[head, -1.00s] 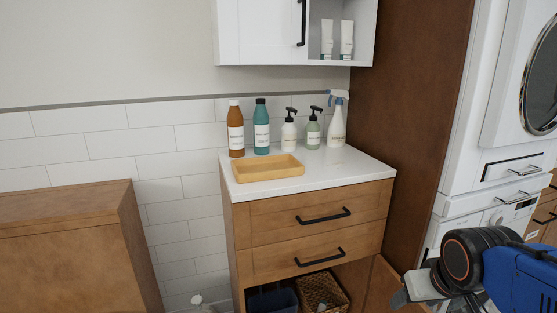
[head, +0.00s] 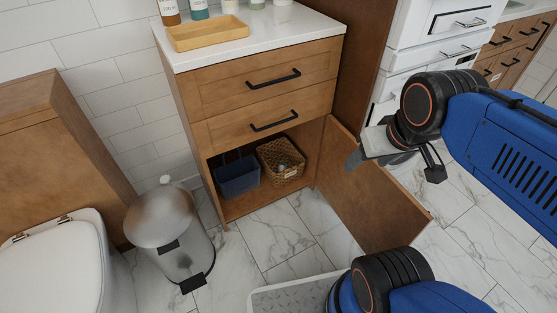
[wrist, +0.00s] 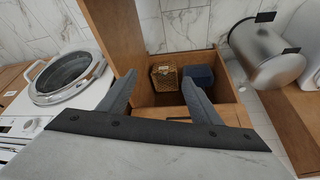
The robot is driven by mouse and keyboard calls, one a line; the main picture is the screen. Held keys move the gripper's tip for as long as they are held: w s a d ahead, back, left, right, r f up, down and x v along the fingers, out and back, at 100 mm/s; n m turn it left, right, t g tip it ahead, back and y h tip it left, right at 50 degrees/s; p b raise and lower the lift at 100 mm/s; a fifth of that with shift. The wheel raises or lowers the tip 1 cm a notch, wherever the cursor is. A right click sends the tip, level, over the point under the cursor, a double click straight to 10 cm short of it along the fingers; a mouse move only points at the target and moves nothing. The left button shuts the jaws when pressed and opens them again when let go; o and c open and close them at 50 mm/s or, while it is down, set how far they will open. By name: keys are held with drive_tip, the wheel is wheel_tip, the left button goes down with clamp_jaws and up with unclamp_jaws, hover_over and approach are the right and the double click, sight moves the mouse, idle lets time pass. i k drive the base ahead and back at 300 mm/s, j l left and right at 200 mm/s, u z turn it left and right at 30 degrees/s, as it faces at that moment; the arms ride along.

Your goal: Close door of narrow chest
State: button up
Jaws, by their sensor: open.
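The narrow chest (head: 265,95) is a wooden cabinet with a white top, two drawers and an open lower compartment. Its door (head: 375,195) stands wide open, swung out to the right from the chest's right side. In the wrist view the door (wrist: 112,32) rises at upper left, beside the open compartment. My gripper (head: 356,160) is open and empty, and overlaps the door's upper edge near the hinge side in the head view. In the wrist view its two fingers (wrist: 160,78) are spread before the chest; I cannot tell whether one touches the door.
A blue bin (head: 238,176) and a woven basket (head: 281,160) sit inside the compartment. A metal pedal bin (head: 168,232) and a toilet (head: 60,265) stand left. A washing machine (wrist: 68,75) is beyond the door. Marble floor (head: 290,235) lies open before the chest.

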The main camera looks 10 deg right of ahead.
sight(381, 215)
drive_tip(key=k+u, duration=0.15)
drive_tip(key=k, duration=0.45)
drive_tip(key=k+j+u, duration=0.15)
drive_tip(key=k, duration=0.45)
drive_tip(key=l+u, duration=0.2)
drive_tip(key=u, duration=0.25)
drive_tip(key=l+u, duration=0.2)
drive_tip(key=u, duration=0.2)
drive_tip(key=l+u, duration=0.2)
drive_tip(key=u, duration=0.25)
drive_tip(key=k+l, duration=0.1)
drive_tip(key=l, duration=0.4)
drive_tip(key=k+l, duration=0.1)
drive_tip(key=l, duration=0.4)
drive_tip(key=k+l, duration=0.1)
drive_tip(key=l, duration=0.4)
drive_tip(key=k+l, duration=0.15)
drive_tip(key=l, duration=0.35)
drive_tip(key=k+l, duration=0.1)
drive_tip(key=l, duration=0.4)
drive_tip(key=k+l, duration=0.1)
drive_tip(key=l, duration=0.4)
drive_tip(key=k+l, duration=0.1)
drive_tip(key=l, duration=0.4)
drive_tip(key=k+l, duration=0.1)
drive_tip(key=l, duration=0.4)
drive_tip(key=k+j+u, duration=0.2)
drive_tip(key=k, duration=0.45)
drive_tip(key=l, duration=0.1)
